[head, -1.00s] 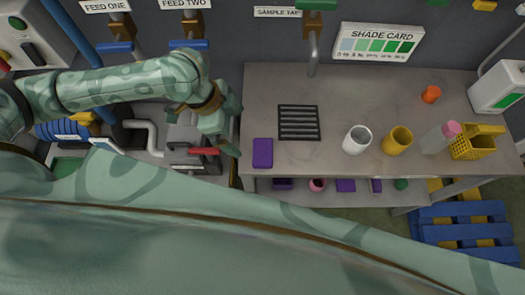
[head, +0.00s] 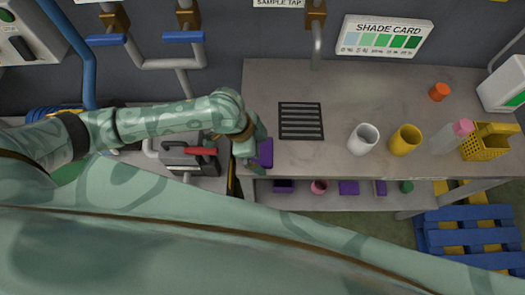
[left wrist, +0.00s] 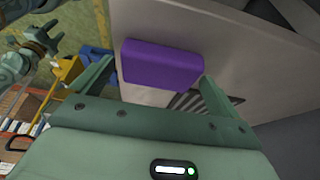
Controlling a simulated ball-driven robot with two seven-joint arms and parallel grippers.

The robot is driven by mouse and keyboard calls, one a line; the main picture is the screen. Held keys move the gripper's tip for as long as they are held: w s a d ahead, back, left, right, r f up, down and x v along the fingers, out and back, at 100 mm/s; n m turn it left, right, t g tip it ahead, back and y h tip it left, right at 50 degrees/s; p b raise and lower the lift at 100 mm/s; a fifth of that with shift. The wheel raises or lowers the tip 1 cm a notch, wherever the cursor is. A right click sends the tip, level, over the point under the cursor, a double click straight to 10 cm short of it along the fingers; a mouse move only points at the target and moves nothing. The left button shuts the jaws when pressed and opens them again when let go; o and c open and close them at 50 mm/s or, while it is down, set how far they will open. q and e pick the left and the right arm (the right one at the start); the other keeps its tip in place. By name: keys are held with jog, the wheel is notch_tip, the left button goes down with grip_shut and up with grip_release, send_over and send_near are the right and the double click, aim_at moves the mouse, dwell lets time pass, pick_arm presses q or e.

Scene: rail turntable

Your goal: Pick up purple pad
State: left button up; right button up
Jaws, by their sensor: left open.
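The purple pad (head: 266,152) lies at the left end of the grey bench top, partly hidden by my left gripper in the head view. In the left wrist view the pad (left wrist: 162,65) shows as a purple block just beyond the finger ends. My left gripper (head: 257,158) is at the bench's left end, beside and over the pad. Its fingers (left wrist: 155,88) are open, one on each side of the pad's near part, with nothing held. A green jointed part, probably my right arm's end, shows at the left wrist view's upper left; its jaws are unclear.
A dark grate (head: 301,121) is set in the bench right of the pad. A white cup (head: 362,139), a yellow cup (head: 404,140), a bottle (head: 447,138) and a yellow basket (head: 485,146) stand further right. Red-handled equipment (head: 190,157) is left of the bench.

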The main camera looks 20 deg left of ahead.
aim_at(267, 152)
pick_arm(q)
jog(key=c, duration=0.9)
jog(key=shift+r, duration=0.1)
jog(key=shift+r, duration=0.15)
jog(key=r, duration=0.1)
jog(key=r+p, duration=0.1)
jog(key=r, duration=0.1)
jog(key=shift+s+a+r+p, duration=0.1)
jog(key=shift+s+r+p, duration=0.15)
jog(key=shift+r+p, duration=0.15)
jog(key=s+r, duration=0.1)
jog(key=s+r+p, duration=0.1)
jog(key=r, duration=0.1)
jog(key=s+r+p, duration=0.1)
jog(key=shift+s+a+r, duration=0.2)
jog(key=shift+s+a, duration=0.1)
jog(key=shift+a, duration=0.1)
jog(key=s+a+r+p, duration=0.1)
jog(key=s+r, duration=0.3)
jog(key=s, duration=0.5)
jog(key=shift+s+a+r+p, duration=0.2)
jog(key=shift+s+a+p, duration=0.15)
jog(key=shift+a, duration=0.25)
